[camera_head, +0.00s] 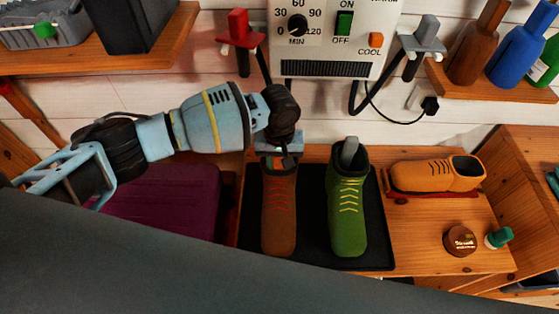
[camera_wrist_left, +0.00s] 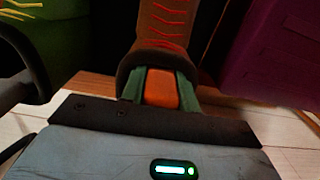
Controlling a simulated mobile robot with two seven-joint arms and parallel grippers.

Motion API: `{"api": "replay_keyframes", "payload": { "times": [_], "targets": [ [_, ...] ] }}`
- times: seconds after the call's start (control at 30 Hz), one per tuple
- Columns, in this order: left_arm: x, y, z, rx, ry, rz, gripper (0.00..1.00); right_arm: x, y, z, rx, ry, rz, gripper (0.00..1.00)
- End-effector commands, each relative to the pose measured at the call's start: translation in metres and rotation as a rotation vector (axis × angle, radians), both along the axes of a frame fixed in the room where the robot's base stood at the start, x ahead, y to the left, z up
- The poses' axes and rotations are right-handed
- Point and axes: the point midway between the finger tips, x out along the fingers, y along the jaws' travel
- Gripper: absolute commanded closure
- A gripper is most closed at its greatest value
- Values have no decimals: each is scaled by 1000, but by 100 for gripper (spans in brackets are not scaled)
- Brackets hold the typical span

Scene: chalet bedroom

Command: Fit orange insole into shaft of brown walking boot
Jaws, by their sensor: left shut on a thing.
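The brown walking boot (camera_head: 279,212) with red laces stands on a black tray (camera_head: 312,232), toe toward me. My left gripper (camera_head: 281,160) is over its shaft opening and is shut on the orange insole (camera_head: 279,162). In the left wrist view, the orange insole (camera_wrist_left: 161,88) shows between the two green-grey fingers (camera_wrist_left: 160,85), at the collar of the brown boot (camera_wrist_left: 163,40). The fingertips and the far part of the insole are hidden by the collar, so how deep it sits cannot be told. My right gripper is not in view.
A green boot (camera_head: 347,210) with a grey piece in its shaft stands right beside the brown one. An orange shoe (camera_head: 425,176), a round brown tin (camera_head: 460,241) and a small green-capped bottle (camera_head: 498,237) are farther right. A heater panel (camera_head: 335,40) and hooks are above. A purple case (camera_head: 170,203) is left.

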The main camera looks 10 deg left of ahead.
Motion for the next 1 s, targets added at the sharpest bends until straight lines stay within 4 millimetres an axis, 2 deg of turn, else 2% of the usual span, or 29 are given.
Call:
{"api": "replay_keyframes", "payload": {
  "times": [0.23, 0.27, 0.33, 0.7, 0.87, 1.0],
  "targets": [
    [0, 0, -1, -1, -1, 0, 100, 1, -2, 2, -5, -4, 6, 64],
    [0, 0, -1, -1, -1, 0, 68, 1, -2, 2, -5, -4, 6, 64],
    [0, 0, -1, -1, -2, 0, 60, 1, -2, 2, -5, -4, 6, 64],
    [1, 0, 5, 1, -3, 0, 60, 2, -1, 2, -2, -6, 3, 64],
    [2, 0, 29, -1, -7, 0, 60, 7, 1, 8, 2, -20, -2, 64],
    [2, -1, 59, -2, -9, 0, 60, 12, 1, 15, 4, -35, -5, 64]
  ]
}}
